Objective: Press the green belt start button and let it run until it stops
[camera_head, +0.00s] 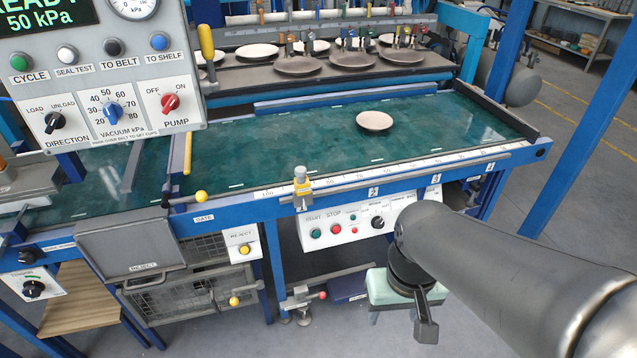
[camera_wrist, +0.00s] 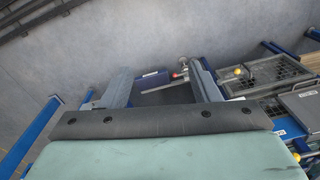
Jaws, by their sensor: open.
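The green START button (camera_head: 316,232) is on a white control box (camera_head: 352,226) at the front edge of the belt frame, left of the red STOP button (camera_head: 336,229). The green belt (camera_head: 290,140) carries one pale plate (camera_head: 374,121). My gripper shows in the wrist view (camera_wrist: 160,76) with its two grey fingers apart and nothing between them. In the head view its pale green body hangs below and right of the control box, apart from it; the fingertips are hard to make out there. The START button cannot be made out in the wrist view.
A hanging panel (camera_head: 95,75) with another green button, CYCLE, stands at the upper left. A yellow-topped clamp (camera_head: 301,185) rises above the control box at the belt edge. Several plates sit on a rack behind. A red-knobbed lever (camera_head: 322,295) and mesh reject bin (camera_head: 180,290) are below.

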